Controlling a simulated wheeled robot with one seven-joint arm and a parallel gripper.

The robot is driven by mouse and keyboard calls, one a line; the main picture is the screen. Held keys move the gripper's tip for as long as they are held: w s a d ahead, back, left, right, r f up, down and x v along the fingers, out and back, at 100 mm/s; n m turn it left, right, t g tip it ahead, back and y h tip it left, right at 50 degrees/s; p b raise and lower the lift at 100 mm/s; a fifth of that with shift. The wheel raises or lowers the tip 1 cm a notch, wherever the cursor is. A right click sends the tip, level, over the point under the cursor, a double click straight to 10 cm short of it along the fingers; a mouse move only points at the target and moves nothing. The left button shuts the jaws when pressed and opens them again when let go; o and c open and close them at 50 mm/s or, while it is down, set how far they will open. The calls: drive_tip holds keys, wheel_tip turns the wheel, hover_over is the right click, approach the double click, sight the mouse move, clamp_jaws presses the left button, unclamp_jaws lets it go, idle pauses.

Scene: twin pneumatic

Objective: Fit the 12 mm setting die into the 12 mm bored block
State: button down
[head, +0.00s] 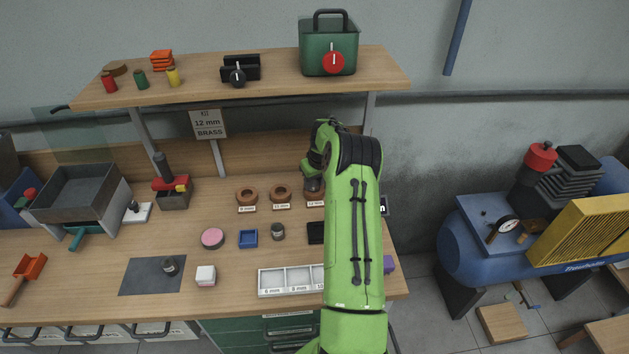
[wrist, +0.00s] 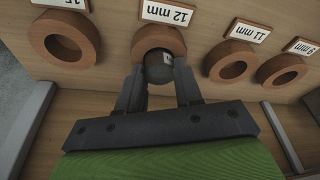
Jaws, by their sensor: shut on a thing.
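My gripper (wrist: 158,80) is shut on a dark grey cylindrical die (wrist: 158,66) with a small pale mark. Its fingers sit on either side of the die. The 12 mm bored block (wrist: 145,39) is a brown ring behind a white "12 mm" label (wrist: 167,12). The die's end overlaps the block's bore in the wrist view. I cannot tell whether it is in the bore or just above it. In the head view my gripper (head: 313,185) is over the 12 mm block (head: 315,197), which is partly hidden by my arm.
Similar brown blocks flank it: the 15 block (wrist: 50,40), the 11 mm block (wrist: 229,62) and the 9 mm block (wrist: 278,70). A shelf (head: 230,88) overhangs the back of the bench.

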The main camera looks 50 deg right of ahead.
drive_tip(key=c, duration=0.8)
unclamp_jaws()
drive_tip(key=shift+f, duration=0.1)
drive_tip(key=shift+o, duration=0.2)
